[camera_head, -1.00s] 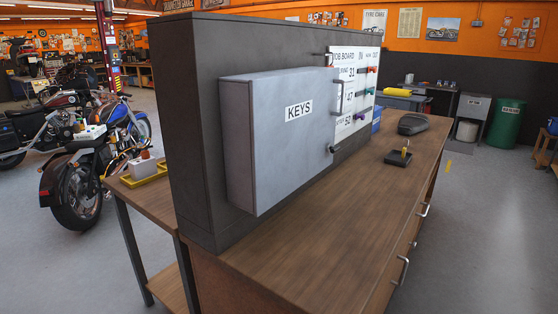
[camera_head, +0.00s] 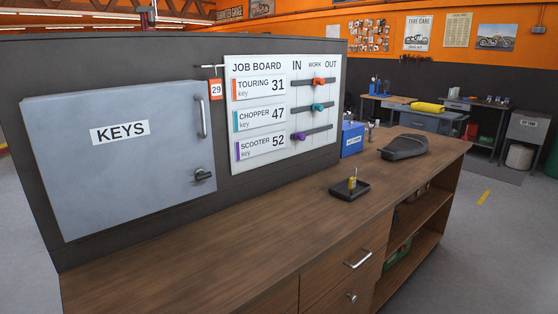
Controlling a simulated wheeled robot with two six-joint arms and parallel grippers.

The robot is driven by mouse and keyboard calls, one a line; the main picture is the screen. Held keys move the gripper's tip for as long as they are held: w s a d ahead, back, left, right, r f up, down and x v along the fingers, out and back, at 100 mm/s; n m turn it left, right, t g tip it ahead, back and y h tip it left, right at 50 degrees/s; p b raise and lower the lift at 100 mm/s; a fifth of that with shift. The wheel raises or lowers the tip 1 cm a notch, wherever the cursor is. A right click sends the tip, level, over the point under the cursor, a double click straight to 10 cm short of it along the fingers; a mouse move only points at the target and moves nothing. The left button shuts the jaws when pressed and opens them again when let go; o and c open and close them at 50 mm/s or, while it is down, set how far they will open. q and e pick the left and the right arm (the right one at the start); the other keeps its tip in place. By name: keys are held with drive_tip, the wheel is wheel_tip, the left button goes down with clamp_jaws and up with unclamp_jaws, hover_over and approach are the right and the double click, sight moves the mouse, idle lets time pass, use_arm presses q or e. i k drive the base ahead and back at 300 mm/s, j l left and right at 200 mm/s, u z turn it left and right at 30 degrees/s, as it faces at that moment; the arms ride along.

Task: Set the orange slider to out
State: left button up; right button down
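The orange slider (camera_head: 318,81) is on the top track of the white job board (camera_head: 243,160), in the row reading TOURING key 31. It stands around the middle of its track, under the WORK heading, between IN on the left and OUT on the right. A teal slider (camera_head: 318,107) is on the CHOPPER row below, near the middle. A purple slider (camera_head: 299,136) is on the SCOOTER row, toward the IN side. Neither of my grippers shows in the head view.
A grey KEYS cabinet (camera_head: 120,180) hangs left of the board, its door shut. An orange 29 tag (camera_head: 215,90) hangs between them. On the wooden bench (camera_head: 240,245) stand a black tray (camera_head: 349,190), a blue box (camera_head: 352,140) and a dark seat (camera_head: 404,147). The bench front is clear.

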sight(316, 81)
drive_tip(key=i+l, duration=0.25)
drive_tip(key=l, duration=0.15)
drive_tip(key=i+l+u, duration=0.1)
drive_tip(key=i+l, duration=0.35)
drive_tip(key=l, duration=0.3)
drive_tip(key=i+l, duration=0.25)
drive_tip(key=l, duration=0.2)
drive_tip(key=i+l+u, duration=0.1)
drive_tip(key=l, duration=0.3)
drive_tip(key=i+j+u, duration=0.1)
drive_tip(key=i+u, duration=0.15)
drive_tip(key=i, duration=0.25)
